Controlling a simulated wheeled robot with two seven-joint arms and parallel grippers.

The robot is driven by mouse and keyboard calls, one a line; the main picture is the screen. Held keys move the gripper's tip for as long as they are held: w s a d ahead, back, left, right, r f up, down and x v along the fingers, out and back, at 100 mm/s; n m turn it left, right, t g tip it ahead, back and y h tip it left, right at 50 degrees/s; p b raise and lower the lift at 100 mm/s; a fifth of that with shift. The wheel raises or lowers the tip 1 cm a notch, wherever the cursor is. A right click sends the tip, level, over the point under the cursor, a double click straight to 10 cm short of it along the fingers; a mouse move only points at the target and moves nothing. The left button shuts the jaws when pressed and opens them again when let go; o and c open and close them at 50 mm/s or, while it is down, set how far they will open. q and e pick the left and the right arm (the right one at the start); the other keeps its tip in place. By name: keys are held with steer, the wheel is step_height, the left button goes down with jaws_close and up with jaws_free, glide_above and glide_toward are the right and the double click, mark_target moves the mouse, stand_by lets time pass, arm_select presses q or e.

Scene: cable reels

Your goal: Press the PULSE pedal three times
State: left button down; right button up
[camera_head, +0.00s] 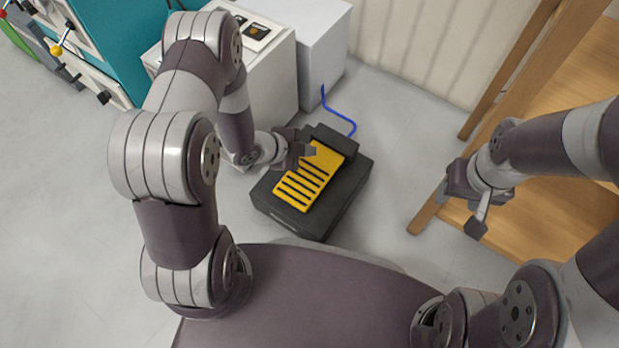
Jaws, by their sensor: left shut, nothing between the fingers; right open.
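The pedal has a yellow slotted plate (305,187) on a dark grey base (338,208) that sits on the floor in the middle of the picture. No lettering is readable on it. My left gripper (312,150) is shut and empty. Its tip is at the upper part of the yellow plate; I cannot tell whether it touches it. The gripper hides a little of the pedal's upper left. My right gripper (464,212) is open and empty, well to the right of the pedal, by the wooden frame.
A blue cable (340,118) runs from the pedal's back. White cabinets (272,85) stand behind it, with a teal machine (125,40) at the upper left. A wooden shelf unit (548,190) stands at the right. Pale floor is clear at the left.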

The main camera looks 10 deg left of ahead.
arm_select(q)
steer(key=b, duration=0.8)
glide_above(311, 173)
steer(key=s+a, duration=0.1)
step_height(311, 173, down, 7)
steer(key=shift+f, duration=0.85)
stand_by(0.9)
steer(key=shift+f+b, duration=0.3)
steer(key=shift+f, duration=0.1)
steer(key=shift+f+b, duration=0.95)
steer(key=shift+f, duration=0.3)
stand_by(0.9)
steer(key=shift+r, duration=0.1)
steer(key=shift+r+p, duration=1.55)
steer(key=shift+p, duration=0.3)
